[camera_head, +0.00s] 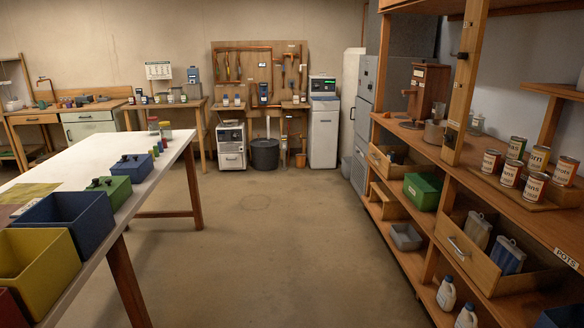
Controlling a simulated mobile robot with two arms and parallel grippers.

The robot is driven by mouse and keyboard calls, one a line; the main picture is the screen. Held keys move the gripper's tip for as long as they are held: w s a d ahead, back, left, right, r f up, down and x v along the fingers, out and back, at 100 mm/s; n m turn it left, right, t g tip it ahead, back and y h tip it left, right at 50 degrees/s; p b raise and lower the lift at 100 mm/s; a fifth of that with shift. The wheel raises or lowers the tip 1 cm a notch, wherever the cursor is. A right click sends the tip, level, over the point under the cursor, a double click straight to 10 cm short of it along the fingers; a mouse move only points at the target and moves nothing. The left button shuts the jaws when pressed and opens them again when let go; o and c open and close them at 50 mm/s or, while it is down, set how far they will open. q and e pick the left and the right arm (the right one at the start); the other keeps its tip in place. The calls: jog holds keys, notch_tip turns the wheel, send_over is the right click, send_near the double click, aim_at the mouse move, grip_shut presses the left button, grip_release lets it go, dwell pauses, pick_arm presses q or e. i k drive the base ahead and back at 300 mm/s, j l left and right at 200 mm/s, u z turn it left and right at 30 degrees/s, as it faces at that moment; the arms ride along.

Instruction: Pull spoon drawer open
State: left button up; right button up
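No drawer in the head view carries a readable spoon label, so I cannot tell which one is the spoon drawer. The wooden shelf unit (420,140) on the right holds a small wooden drawer or box (377,160) on its middle level. A larger wooden drawer or box (470,262) with a metal handle stands lower and nearer, with bagged goods (508,256) in it. A desk drawer (33,119) shows at the far left and looks shut. Neither of my grippers is in view.
A white table (110,172) with coloured bins (68,218) stands on the left. The floor (260,240) between table and shelf unit is clear. Cans (535,188) stand on the upper shelf, a green box (422,190) and white bottles (446,293) lower down.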

aim_at(414, 162)
jog(key=i+z, duration=0.1)
jog(key=i, duration=0.5)
jog(key=i+z, duration=0.1)
jog(key=i, duration=0.45)
jog(key=i+j+z, duration=0.1)
jog(key=i, duration=0.5)
jog(key=i+j+z, duration=0.1)
jog(key=i+j, duration=0.15)
jog(key=i, duration=0.3)
